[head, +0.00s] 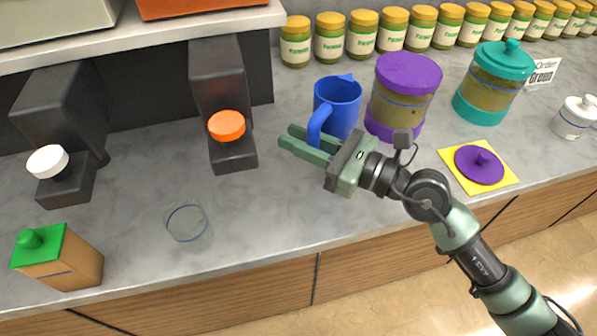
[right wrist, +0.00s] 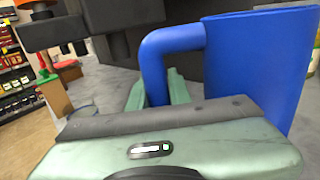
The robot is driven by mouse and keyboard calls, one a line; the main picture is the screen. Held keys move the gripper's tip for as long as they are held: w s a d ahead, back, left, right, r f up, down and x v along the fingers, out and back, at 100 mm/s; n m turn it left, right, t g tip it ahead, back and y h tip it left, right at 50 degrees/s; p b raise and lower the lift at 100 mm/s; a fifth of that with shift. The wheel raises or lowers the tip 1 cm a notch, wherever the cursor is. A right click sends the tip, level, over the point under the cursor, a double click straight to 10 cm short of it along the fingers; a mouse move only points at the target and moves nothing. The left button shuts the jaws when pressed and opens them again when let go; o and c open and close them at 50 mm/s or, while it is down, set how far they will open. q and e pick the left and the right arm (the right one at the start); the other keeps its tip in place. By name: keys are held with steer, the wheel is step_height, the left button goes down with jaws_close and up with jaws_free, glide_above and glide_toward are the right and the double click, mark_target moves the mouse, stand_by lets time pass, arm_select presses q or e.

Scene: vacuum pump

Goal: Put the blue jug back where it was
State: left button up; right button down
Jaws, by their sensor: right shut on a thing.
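The blue jug (head: 337,104) stands upright on the counter in the head view, just left of the purple-lidded jar; I cannot tell whether its base touches the counter. Its handle points toward the front left. My right gripper (head: 298,146) is shut on the jug's handle, with its fingers on either side of it. In the right wrist view the handle (right wrist: 160,55) comes down between the green fingers (right wrist: 158,92), and the jug body (right wrist: 262,65) fills the right side. My left gripper is not in view.
The purple-lidded jar (head: 403,90) stands close right of the jug. A dispenser with an orange knob (head: 227,125) is to the left. A clear glass (head: 187,223) and a green-topped carton (head: 60,258) stand at front left. Several labelled jars (head: 362,33) line the back. The middle front counter is clear.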

step_height(320, 180, down, 8)
steer(key=b, duration=0.2)
steer(key=shift+r+b, duration=0.1)
steer(key=shift+b, duration=0.25)
steer(key=shift+f, duration=0.25)
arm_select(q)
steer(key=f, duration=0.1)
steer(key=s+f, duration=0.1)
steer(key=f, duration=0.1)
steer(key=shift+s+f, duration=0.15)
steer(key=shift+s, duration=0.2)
arm_select(e)
steer(key=shift+f, duration=0.2)
steer(key=c, duration=1.3)
jaws_free()
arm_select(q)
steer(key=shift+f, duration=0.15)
